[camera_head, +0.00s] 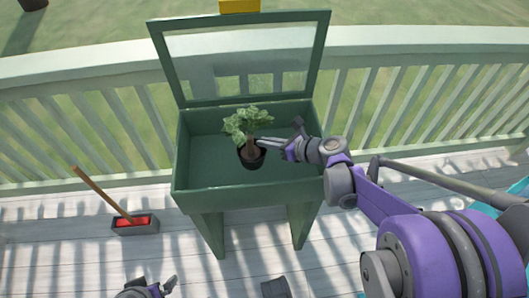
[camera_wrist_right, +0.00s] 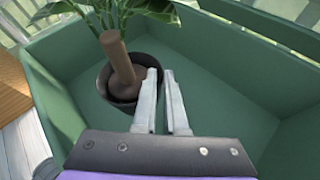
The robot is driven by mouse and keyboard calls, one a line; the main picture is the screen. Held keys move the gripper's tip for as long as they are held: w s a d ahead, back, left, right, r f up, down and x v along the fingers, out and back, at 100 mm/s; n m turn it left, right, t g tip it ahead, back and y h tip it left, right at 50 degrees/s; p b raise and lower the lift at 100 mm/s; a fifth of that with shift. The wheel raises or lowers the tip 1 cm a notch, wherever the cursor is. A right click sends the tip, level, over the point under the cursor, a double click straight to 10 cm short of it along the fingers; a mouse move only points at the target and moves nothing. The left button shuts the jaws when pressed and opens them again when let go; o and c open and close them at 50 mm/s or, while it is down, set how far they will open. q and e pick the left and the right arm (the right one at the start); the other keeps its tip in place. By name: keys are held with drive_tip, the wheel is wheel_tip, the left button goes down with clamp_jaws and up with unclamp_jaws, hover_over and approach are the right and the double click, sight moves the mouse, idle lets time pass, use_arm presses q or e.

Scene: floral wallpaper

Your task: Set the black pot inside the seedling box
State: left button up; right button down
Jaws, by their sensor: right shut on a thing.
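The black pot (camera_head: 252,160) holds a leafy green plant with a thick brown stem. It is inside the walls of the green seedling box (camera_head: 250,192), near the middle, and looks upright. I cannot tell whether its base touches the box floor. My right gripper (camera_head: 265,143) reaches in from the right and is shut on the pot's rim. In the right wrist view, the fingers (camera_wrist_right: 164,85) are at the near side of the pot (camera_wrist_right: 118,88). My left gripper (camera_head: 158,288) is at the bottom edge, low and away from the box, partly cut off.
The box's glazed lid (camera_head: 240,101) stands open at the back. A railing (camera_head: 80,72) runs behind it. A small grey tray with red inside (camera_head: 135,229) and a wooden handle is on the deck at left. A dark pot-like object (camera_head: 275,288) is at the bottom.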

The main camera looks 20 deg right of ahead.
drive_tip(key=shift+f+b, duration=0.6)
drive_tip(key=shift+f, duration=1.3)
drive_tip(key=shift+f+b, duration=0.45)
drive_tip(key=shift+f, duration=0.2)
drive_tip(key=c, duration=1)
unclamp_jaws()
drive_tip(key=shift+r, duration=0.1)
drive_tip(key=shift+r, duration=0.2)
drive_tip(key=p+v, duration=0.3)
drive_tip(key=v, duration=0.9)
drive_tip(key=shift+r, duration=0.3)
